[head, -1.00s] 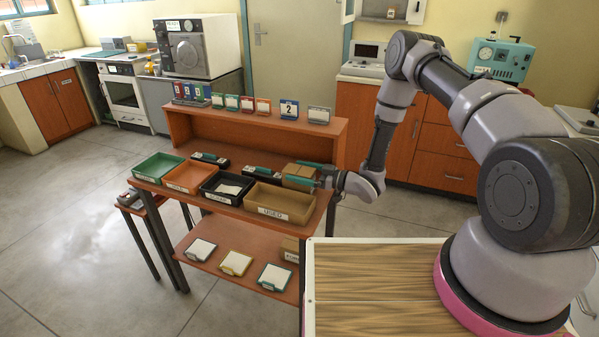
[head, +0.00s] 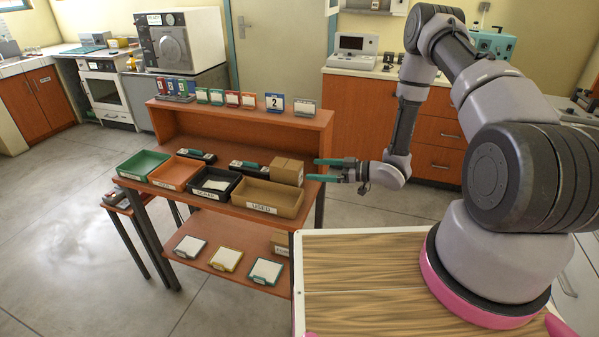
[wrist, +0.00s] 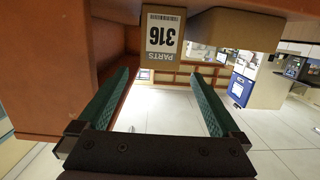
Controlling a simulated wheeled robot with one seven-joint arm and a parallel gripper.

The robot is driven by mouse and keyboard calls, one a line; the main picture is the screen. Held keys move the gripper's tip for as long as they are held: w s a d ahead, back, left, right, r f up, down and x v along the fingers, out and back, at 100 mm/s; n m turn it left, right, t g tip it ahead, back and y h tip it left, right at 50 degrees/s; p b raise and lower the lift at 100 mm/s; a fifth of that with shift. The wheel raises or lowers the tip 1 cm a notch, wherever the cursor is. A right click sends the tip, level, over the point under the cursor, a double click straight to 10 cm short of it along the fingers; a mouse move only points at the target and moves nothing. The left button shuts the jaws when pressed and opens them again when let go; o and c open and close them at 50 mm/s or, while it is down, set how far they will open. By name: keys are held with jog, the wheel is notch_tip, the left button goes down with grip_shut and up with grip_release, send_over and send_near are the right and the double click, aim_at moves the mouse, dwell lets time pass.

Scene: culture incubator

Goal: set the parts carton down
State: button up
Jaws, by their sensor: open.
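The parts carton (head: 287,170) is a small brown box standing on the upper tabletop (head: 225,217), at its right end behind the tan tray. Its white label reads "PARTS 316" upside down in the wrist view, where the carton (wrist: 163,63) shows beyond the fingertips. My gripper (head: 317,170) is open and empty, with green finger pads. It is just right of the carton, off the table's right end, with its fingers pointing at it. In the wrist view the space between the fingers (wrist: 165,90) is empty, and the carton is apart from them.
Green (head: 142,165), orange (head: 172,186), black and tan (head: 265,208) trays line the table's front. Dark devices lie behind them. A raised back shelf (head: 240,116) holds several cards. The lower shelf (head: 213,258) holds panels and another carton (head: 279,244).

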aim_at(301, 167)
jog(key=shift+w+a+r+h, duration=0.3)
jog(key=shift+r+h, duration=0.2)
jog(key=shift+h, duration=0.4)
jog(key=shift+a, duration=0.3)
jog(key=x, duration=0.4)
jog(key=shift+w+a+f, duration=0.15)
jog(key=shift+a+f, duration=0.1)
jog(key=x, duration=0.5)
jog(key=shift+a, duration=0.4)
grip_shut()
